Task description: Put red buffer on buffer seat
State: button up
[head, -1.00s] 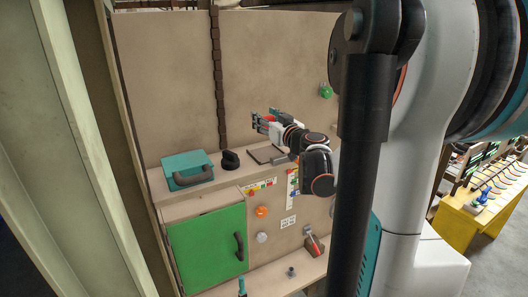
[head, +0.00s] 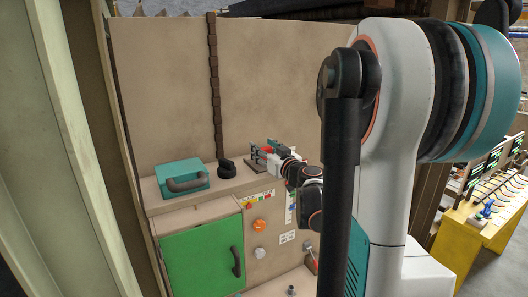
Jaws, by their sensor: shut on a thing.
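My gripper (head: 261,149) is right of the middle of the head view, above the wooden shelf. Its fingers point left. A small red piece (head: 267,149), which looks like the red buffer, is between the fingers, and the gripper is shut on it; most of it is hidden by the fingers. A flat dark plate (head: 254,168) lies on the shelf just below the fingers, partly hidden by the gripper. A black rounded piece (head: 227,168) stands to its left. I cannot tell for certain which of these is the buffer seat, or how far the red piece is above the plate.
A teal case (head: 182,174) with a dark handle stands on the shelf (head: 165,205) at the left. A green door (head: 204,254) is below it, beside an orange button (head: 258,225) and a white knob (head: 259,253). A beige wall rises behind the shelf.

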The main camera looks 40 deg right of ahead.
jog(key=shift+f, duration=0.2)
jog(key=o, duration=1.1)
jog(key=shift+o, duration=0.2)
jog(key=shift+r, duration=0.15)
jog(key=shift+r, duration=0.15)
jog(key=v, duration=1.2)
